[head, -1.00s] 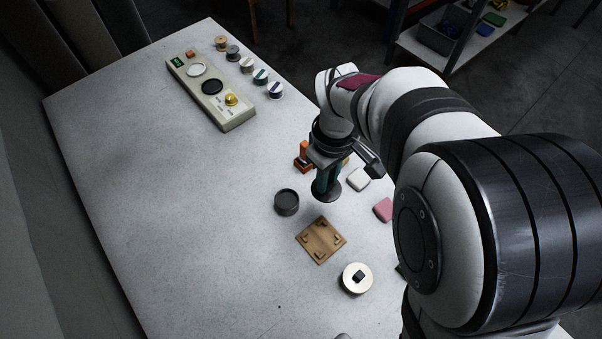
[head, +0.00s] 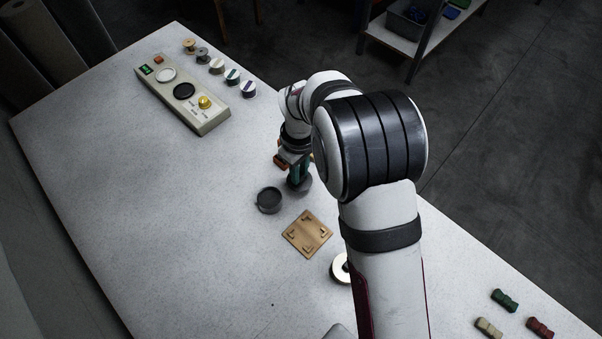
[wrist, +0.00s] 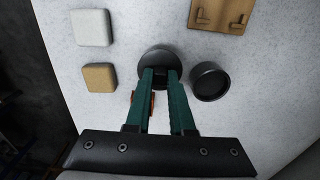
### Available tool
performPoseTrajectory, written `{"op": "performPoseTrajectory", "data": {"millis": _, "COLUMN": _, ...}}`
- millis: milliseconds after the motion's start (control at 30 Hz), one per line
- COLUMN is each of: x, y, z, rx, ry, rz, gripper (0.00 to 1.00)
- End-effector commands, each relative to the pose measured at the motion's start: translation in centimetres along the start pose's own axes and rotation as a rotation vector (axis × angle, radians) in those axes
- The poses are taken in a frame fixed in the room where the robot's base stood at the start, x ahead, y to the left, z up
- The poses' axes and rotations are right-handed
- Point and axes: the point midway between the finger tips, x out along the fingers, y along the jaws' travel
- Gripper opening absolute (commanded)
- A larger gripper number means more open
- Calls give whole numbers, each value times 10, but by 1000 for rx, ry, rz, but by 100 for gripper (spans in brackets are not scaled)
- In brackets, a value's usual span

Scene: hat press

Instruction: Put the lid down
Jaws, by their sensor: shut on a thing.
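The lid is a dark grey round disc. My gripper (head: 298,172) is shut on its small middle grip, with the green fingers pointing down. In the wrist view the lid (wrist: 153,57) shows past the fingertips (wrist: 160,75). In the head view the lid (head: 300,187) is low over the table, and I cannot tell whether it touches the surface. A dark round open cup (head: 268,200) stands on the table just left of the lid, apart from it. In the wrist view the cup (wrist: 209,82) is to the right of the fingers.
A wooden plate with corner pegs (head: 307,234) lies near the cup. An orange thing (head: 280,161) stands behind my gripper. A pale block (wrist: 91,27) and a tan block (wrist: 99,77) lie nearby. A control panel (head: 182,97) is farther back. The left table area is clear.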

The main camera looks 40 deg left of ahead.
Motion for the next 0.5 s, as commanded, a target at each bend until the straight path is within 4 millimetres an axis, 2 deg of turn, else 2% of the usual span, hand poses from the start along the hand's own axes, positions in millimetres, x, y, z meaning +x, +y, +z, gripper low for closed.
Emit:
{"op": "performPoseTrajectory", "data": {"millis": 33, "x": 11, "y": -1, "z": 1, "rx": -1, "ry": -4, "rz": -2, "gripper": 0}}
{"op": "performPoseTrajectory", "data": {"millis": 133, "x": 25, "y": 0, "z": 1, "rx": -1, "ry": -2, "rz": -1, "gripper": 0}}
{"op": "performPoseTrajectory", "data": {"millis": 467, "x": 29, "y": 0, "z": 1, "rx": 0, "ry": -1, "rz": 0, "gripper": 0}}
{"op": "performPoseTrajectory", "data": {"millis": 500, "x": 30, "y": 0, "z": 1, "rx": 0, "ry": 0, "rz": 0, "gripper": 23}}
